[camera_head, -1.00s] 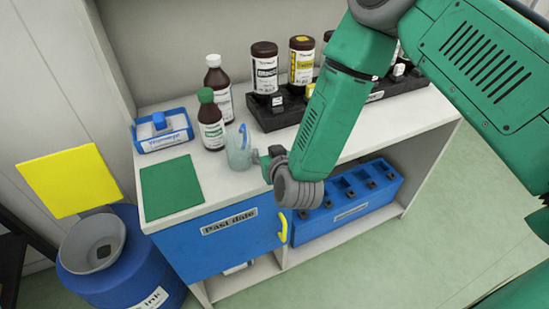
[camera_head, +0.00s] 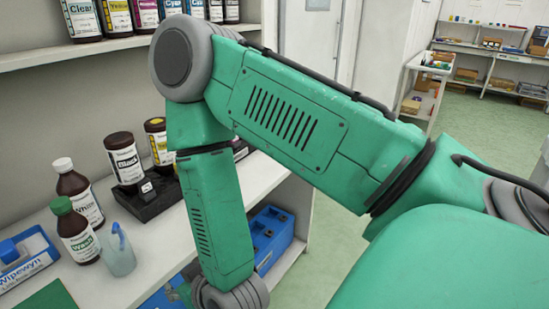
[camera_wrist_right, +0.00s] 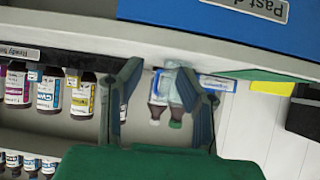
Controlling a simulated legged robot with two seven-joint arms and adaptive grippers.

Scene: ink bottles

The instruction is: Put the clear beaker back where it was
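The clear beaker (camera_head: 118,254) stands upright on the white bench top, just right of the green-capped Wash bottle (camera_head: 76,232). In the right wrist view the beaker (camera_wrist_right: 173,84) appears upside down, beyond and between the fingers, in front of the bottles. My right gripper (camera_wrist_right: 160,72) is open and empty, its two green fingers spread. My left gripper is in neither view.
A white-capped bottle (camera_head: 79,195) stands behind the Wash bottle. The black rack (camera_head: 146,194) holds Black and yellow-labelled bottles. A blue holder (camera_head: 271,235) sits on the lower shelf. Ink bottles line the upper shelf.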

